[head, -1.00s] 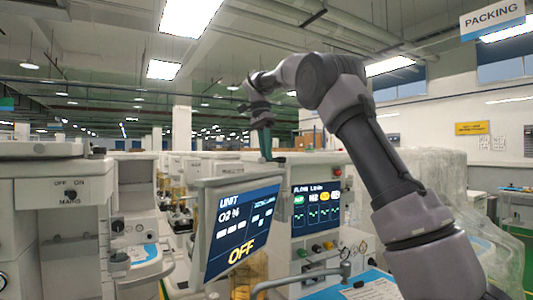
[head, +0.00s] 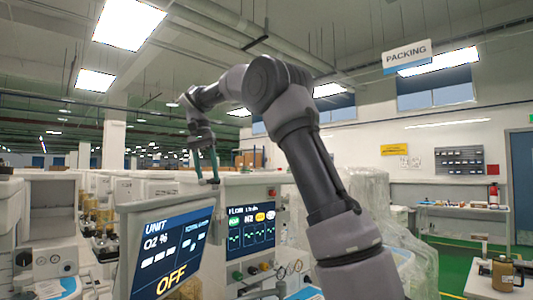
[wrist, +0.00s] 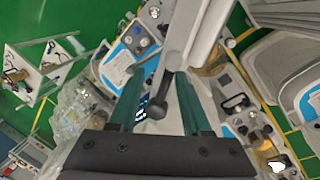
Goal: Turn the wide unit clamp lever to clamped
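My gripper (head: 208,166) hangs above the top of a white unit, behind a tilted screen (head: 170,252) reading "UNIT" and "OFF". In the wrist view my gripper (wrist: 157,105) has its two green fingers well apart. A short dark lever with a rounded end (wrist: 156,108) shows between the fingers, beside a pale post or rail (wrist: 185,35). I cannot tell whether a finger touches it, or its exact setting. No clamp label is readable. The lever does not show clearly in the head view.
A flow panel (head: 251,228) with knobs below it stands right of the screen. Plastic-wrapped equipment (head: 370,205) is further right. More carts line the left. A table with a brown jug (head: 503,272) is at the lower right, with green floor (head: 450,265) nearby.

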